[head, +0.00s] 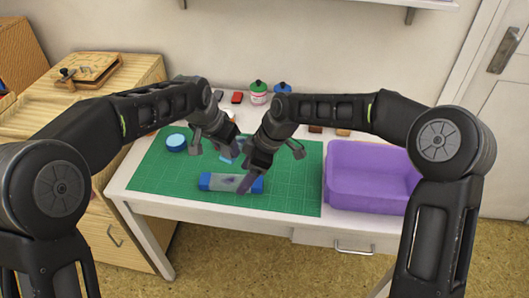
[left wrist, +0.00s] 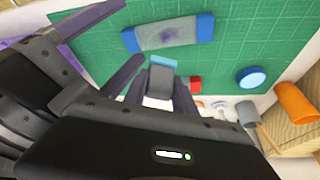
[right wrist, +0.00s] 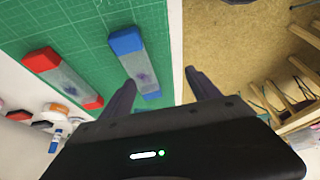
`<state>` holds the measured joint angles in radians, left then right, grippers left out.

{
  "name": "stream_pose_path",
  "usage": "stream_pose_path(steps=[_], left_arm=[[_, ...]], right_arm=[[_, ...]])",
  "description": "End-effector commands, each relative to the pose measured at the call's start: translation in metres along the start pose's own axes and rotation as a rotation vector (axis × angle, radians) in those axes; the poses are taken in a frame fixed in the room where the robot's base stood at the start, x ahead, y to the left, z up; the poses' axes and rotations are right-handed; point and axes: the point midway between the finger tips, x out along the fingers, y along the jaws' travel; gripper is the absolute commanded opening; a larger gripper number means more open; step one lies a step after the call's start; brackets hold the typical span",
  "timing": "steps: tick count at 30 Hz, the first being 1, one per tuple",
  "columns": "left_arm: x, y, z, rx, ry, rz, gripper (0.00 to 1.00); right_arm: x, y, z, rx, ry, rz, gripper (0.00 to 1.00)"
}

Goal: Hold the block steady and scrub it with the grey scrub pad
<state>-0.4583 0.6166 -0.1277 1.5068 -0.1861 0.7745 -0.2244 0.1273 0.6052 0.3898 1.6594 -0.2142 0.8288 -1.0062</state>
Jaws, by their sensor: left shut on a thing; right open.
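The block (head: 221,183) lies flat on the green mat, with blue ends and a grey middle bearing a purple stain. It shows whole in the left wrist view (left wrist: 168,34) and between or beside my right fingers in the right wrist view (right wrist: 142,66). My left gripper (head: 228,146) is shut on a grey piece (left wrist: 160,78), apparently the scrub pad, behind the block and apart from it. A light blue piece (left wrist: 155,62) shows at its edge. My right gripper (head: 249,184) is open at the block's right part; contact cannot be told.
A red-ended block (right wrist: 64,76) lies behind on the green mat (head: 290,190). A blue round tin (head: 176,142) is at the mat's left. A purple tub (head: 370,180) stands right. Bottles (head: 258,92) and small pads (head: 237,97) line the back. The mat's front right is clear.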

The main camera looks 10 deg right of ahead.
Motion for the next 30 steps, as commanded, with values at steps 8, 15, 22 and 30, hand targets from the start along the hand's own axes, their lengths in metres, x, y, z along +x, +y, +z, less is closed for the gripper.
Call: stream_pose_path(steps=[8, 15, 22, 30], left_arm=[[0.000, 0.000, 0.000, 0.000, 0.001, 0.000, 0.00], [0.000, 0.000, 0.000, 0.000, 0.001, 0.000, 0.00], [0.000, 0.000, 0.000, 0.000, 0.001, 0.000, 0.00], [0.000, 0.000, 0.000, 0.000, 0.001, 0.000, 0.00]], right_arm=[[-0.052, 0.043, 0.023, -0.028, -0.039, 0.015, 0.71], [-0.055, 0.044, 0.025, -0.030, -0.042, 0.015, 0.71], [-0.051, 0.044, 0.025, -0.029, -0.042, 0.014, 0.71], [-0.022, 0.044, 0.026, -0.029, -0.042, 0.011, 0.71]])
